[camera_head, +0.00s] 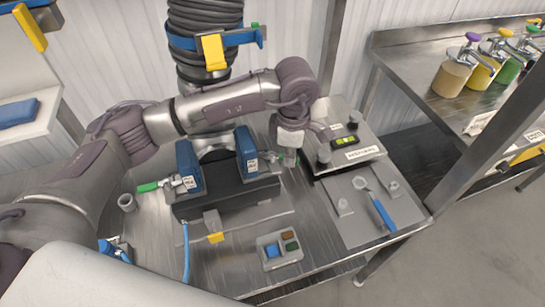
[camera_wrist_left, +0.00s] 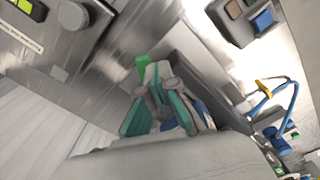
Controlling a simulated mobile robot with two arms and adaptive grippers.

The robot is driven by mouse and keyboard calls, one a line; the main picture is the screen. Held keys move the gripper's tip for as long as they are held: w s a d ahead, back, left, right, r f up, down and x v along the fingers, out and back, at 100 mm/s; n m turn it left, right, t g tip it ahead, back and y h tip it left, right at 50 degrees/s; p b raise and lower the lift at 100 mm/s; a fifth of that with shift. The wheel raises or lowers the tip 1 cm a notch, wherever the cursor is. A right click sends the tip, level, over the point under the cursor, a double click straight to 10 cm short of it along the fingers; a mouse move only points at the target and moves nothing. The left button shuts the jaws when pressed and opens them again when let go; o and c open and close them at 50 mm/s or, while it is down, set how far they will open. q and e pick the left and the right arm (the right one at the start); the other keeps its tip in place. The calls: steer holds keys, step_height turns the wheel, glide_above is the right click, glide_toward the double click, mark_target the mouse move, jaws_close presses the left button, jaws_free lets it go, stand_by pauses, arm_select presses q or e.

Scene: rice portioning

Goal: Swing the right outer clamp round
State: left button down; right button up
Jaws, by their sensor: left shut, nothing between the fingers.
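The fixture (camera_head: 225,197) is a dark block on the steel table with two blue uprights, and a corrugated hose hangs above it. The right outer clamp (camera_head: 270,157) is a small metal lever with a green grip, beside the right blue upright (camera_head: 246,150). My left gripper (camera_head: 288,157) reaches over from behind and points down at this clamp. Its fingers are shut and empty. In the left wrist view, the fingers (camera_wrist_left: 157,88) are close to the green grip (camera_wrist_left: 142,66); I cannot tell if they touch. My right gripper is out of view.
A left clamp with a green grip (camera_head: 147,187) sticks out on the other side. A scale-like unit (camera_head: 352,152) and a plate with a blue-handled tool (camera_head: 382,212) lie to the right. A button box (camera_head: 280,250) stands in front. Coloured jars stand on a bench at right.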

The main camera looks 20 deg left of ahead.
arm_select(q)
steer(key=shift+s+d+f, duration=0.1)
steer(key=shift+f, duration=0.1)
steer(key=shift+w+d+b, duration=0.25)
steer(key=shift+w+b, duration=0.45)
steer(key=shift+w, duration=0.4)
steer(key=shift+w+r, duration=0.1)
